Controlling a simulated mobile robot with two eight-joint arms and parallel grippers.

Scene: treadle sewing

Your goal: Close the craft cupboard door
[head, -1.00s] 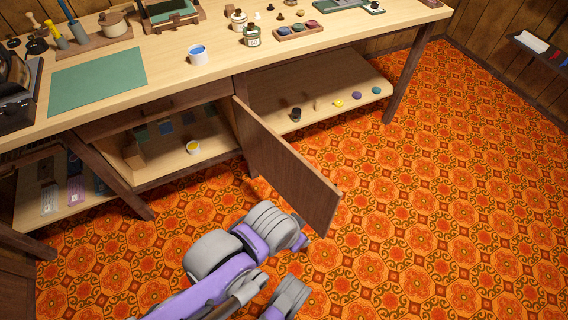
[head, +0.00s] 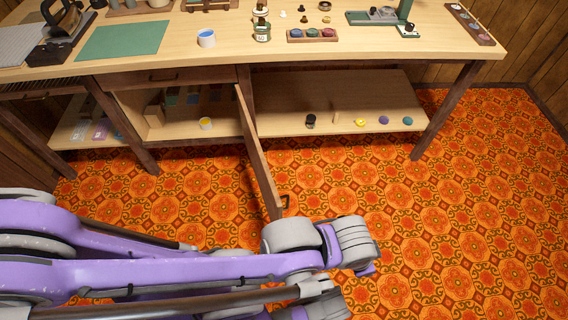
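The craft cupboard door (head: 258,155) stands open, swung out from under the bench toward me. I see it nearly edge-on. A small dark handle (head: 285,203) is on its right face near the free edge. The cupboard (head: 180,139) lies open to the left of the hinge side. My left arm reaches in from the left, across the front. Its grey and purple end (head: 350,246) is just in front and right of the door's free edge. I cannot tell whether it touches the door. Its fingers are not clearly visible. My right gripper is not identifiable in view.
A yellow-topped pot (head: 205,124) stands in the cupboard. The open shelf (head: 340,92) to the right holds several small items. The bench top (head: 330,62) carries tools and a green mat (head: 123,41). A bench leg (head: 447,108) stands at right. The patterned floor (head: 460,220) there is clear.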

